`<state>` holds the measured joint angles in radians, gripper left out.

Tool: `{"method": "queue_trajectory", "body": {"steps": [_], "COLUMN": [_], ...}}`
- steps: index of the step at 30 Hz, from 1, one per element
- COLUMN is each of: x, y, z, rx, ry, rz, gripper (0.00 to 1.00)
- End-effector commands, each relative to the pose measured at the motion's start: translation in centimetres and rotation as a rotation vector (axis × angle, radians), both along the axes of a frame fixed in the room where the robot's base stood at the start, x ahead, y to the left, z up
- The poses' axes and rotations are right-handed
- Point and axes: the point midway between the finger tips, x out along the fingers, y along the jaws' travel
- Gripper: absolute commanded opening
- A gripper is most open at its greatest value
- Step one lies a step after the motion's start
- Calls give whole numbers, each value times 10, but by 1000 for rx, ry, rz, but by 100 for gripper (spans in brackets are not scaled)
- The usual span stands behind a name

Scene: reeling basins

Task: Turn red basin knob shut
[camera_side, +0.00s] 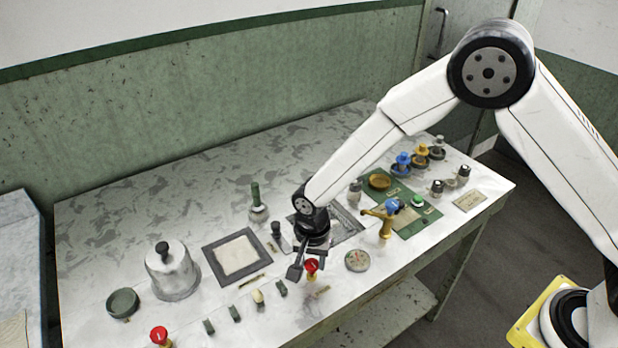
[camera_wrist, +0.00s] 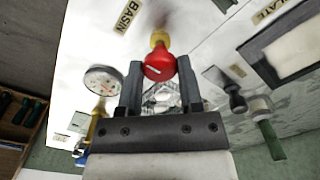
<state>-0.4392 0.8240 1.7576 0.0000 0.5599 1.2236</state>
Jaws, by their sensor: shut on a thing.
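The red basin knob (camera_side: 312,265) stands at the front of the pale worktop in the side view. My gripper (camera_side: 308,263) is down at it, with its fingers beside the knob. In the wrist view the red knob (camera_wrist: 159,67), with a pale line on its face and a brass-coloured part behind it, sits between the fingertips of my gripper (camera_wrist: 160,70). The jaws are shut on it. A label reading BASIN (camera_wrist: 127,17) lies beside it. In the side view part of the knob's surroundings is hidden by the fingers.
A second red knob (camera_side: 159,335) stands at the front left. A lidded metal pot (camera_side: 172,275) and a dark-framed plate (camera_side: 212,262) are left of my gripper. A round dial (camera_side: 357,261) and a brass tap (camera_side: 384,220) stand close on the right. The worktop's back left is clear.

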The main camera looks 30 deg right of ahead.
Motion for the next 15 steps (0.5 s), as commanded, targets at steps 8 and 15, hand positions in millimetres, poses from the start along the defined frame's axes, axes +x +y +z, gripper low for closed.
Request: {"method": "queue_trajectory", "body": {"steps": [8, 15], "x": [0, 0], "y": [0, 0], "z": [0, 0], "rx": [0, 0], "ry": [0, 0], "rz": [-19, -19], "gripper": [0, 59]}}
